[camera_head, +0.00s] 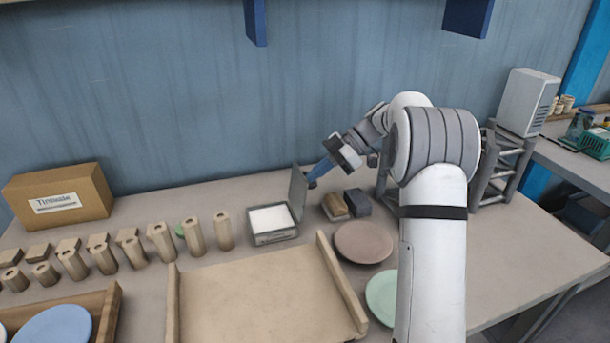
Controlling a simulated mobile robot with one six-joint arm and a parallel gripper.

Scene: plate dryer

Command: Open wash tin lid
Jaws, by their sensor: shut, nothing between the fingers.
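The wash tin (272,238) is a grey square box with white contents, standing on the table behind the wooden tray. Its lid (298,192) stands upright on the tin's right side, so the white inside is uncovered. My gripper (312,181) is shut and empty, just right of the lid near its upper part. I cannot tell whether the fingertips touch the lid. My arm comes in from the front right and reaches over the table.
A tan sponge (334,206) and a dark block (357,202) lie right of the tin. A brown plate (363,243) and a green plate (382,297) lie nearer. Several wooden pegs (162,243) stand left. A cardboard box (58,197) stands back left, and a grey rack (500,165) right.

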